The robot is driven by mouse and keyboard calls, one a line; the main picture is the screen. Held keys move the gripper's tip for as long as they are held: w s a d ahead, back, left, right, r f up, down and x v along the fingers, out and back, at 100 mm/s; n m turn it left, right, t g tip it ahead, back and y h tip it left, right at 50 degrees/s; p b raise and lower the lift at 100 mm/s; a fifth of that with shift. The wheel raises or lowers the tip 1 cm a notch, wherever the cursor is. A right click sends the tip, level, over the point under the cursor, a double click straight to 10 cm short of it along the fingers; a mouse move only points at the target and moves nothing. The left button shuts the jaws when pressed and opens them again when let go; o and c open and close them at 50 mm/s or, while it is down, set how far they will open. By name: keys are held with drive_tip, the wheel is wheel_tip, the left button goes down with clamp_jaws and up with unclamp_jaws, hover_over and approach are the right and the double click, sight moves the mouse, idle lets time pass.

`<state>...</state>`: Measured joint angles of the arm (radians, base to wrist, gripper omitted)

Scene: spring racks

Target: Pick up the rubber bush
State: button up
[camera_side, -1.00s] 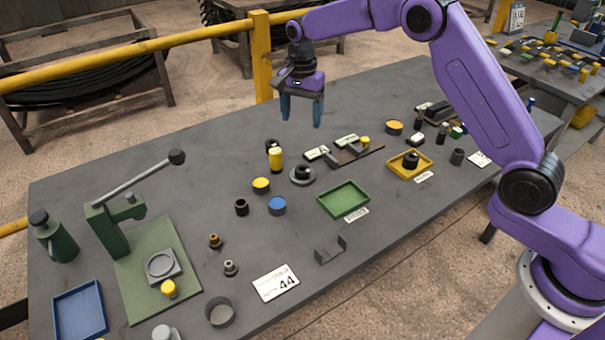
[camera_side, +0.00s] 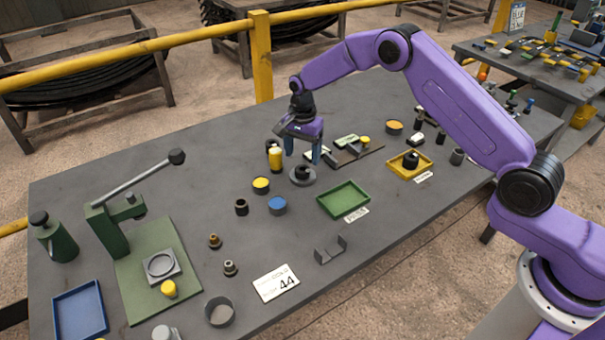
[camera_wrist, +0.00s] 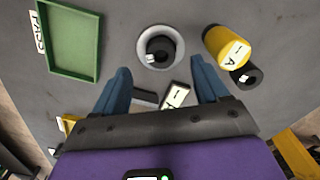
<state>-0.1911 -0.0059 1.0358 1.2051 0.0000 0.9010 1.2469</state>
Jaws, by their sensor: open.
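Several black ring-like parts could be the rubber bush; I cannot tell for certain which. One black bush (camera_side: 302,172) sits in a round grey dish (camera_side: 302,182), and it also shows in the wrist view (camera_wrist: 160,48) inside the dish's rim (camera_wrist: 143,58). Another black ring (camera_side: 241,207) stands alone on the table to the left. A third black part (camera_side: 411,159) sits in a yellow tray (camera_side: 398,172). My gripper (camera_side: 302,157) is open and empty, fingers down, above the dish. In the wrist view my gripper (camera_wrist: 160,65) has the dish ahead, roughly centred between its fingertips.
A yellow cylinder (camera_side: 275,158) stands close left of the gripper, with a black ring (camera_wrist: 246,76) beside it. A green tray (camera_side: 343,200) lies to the right front. Labelled pieces (camera_side: 346,141) lie behind. A green lever press (camera_side: 110,225) stands at the left.

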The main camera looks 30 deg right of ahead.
sight(303, 166)
drive_tip(key=shift+w+d+f, duration=0.1)
drive_tip(key=shift+f, duration=2.6)
drive_tip(key=c, duration=1.3)
drive_tip(key=shift+o, duration=0.2)
drive_tip(key=shift+r, duration=0.15)
